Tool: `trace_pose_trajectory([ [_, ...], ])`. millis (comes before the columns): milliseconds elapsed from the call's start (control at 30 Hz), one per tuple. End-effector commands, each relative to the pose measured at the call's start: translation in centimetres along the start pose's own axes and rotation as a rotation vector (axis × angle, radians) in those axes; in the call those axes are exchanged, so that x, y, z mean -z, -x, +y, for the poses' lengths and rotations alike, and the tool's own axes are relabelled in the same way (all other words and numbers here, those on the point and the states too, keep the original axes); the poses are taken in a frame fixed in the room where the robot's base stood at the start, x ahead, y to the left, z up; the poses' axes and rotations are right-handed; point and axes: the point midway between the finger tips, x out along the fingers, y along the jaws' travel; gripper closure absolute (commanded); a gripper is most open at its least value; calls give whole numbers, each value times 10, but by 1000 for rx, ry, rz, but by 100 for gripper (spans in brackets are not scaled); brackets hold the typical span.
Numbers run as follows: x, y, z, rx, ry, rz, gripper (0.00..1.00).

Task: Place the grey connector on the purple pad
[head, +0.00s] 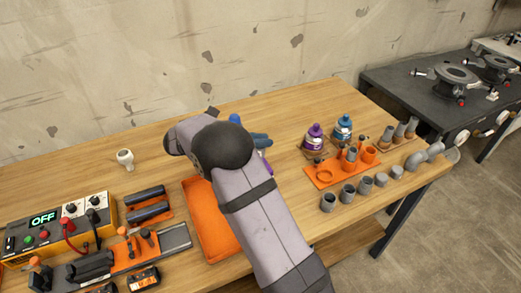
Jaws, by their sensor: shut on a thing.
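My arm fills the middle of the head view, and its wrist hides my gripper and whatever it holds. A purple sliver (267,166) shows just right of the arm; I cannot tell if it is the purple pad. Several grey pipe pieces stand in a row at the right of the table, from a grey socket (328,202) at the near end to a grey elbow (435,150) at the far end. I cannot tell which, if any, is the grey connector of the task.
An orange tray (208,222) lies left of my arm. An orange rack (325,175) with fittings and purple and blue bottles (313,138) stand right. A power unit (58,228) and tools crowd the left. A pale fitting (125,158) stands at the back left, with clear wood around it.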

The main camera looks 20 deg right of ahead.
Motion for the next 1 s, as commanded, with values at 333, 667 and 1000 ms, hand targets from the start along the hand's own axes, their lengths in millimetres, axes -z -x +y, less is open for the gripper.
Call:
trace_pose_trajectory([
  [333, 12, -5, 0, 0, 3, 0, 100],
  [667, 39, -16, 0, -1, -1, 0, 100],
  [1000, 42, -17, 0, -1, -1, 0, 100],
])
